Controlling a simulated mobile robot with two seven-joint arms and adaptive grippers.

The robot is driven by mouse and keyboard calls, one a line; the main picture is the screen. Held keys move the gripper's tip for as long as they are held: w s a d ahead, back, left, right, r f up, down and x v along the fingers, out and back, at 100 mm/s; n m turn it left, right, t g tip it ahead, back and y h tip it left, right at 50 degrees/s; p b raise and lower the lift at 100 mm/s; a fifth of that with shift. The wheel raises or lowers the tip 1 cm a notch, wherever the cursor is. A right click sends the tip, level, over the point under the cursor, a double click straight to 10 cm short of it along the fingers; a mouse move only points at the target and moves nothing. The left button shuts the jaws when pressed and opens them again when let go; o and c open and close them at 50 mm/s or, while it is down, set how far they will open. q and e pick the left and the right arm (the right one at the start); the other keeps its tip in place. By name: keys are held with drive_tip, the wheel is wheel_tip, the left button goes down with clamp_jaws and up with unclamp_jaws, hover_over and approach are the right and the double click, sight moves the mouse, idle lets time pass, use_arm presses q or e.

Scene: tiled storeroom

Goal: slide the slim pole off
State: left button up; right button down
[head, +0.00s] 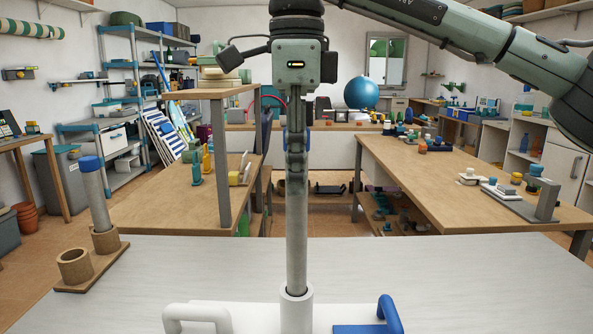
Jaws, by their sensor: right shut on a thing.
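The slim pole (297,230) is grey and upright in the middle of the head view. Its lower end sits inside a white sleeve (296,312) at the near edge of the worktop. My right gripper (296,160) points down from above and is shut on the upper part of the pole. The pole's top is hidden between the fingers. The foot of the pole inside the sleeve is also hidden. My left gripper is out of view.
A white handle (197,317) and a blue handle (390,313) flank the sleeve. At left, a wooden holder (88,285) has an empty cup (75,265) and a thicker grey pole with a blue cap (95,195). The white worktop (440,270) is clear at right.

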drive_tip(key=shift+r, duration=1.45)
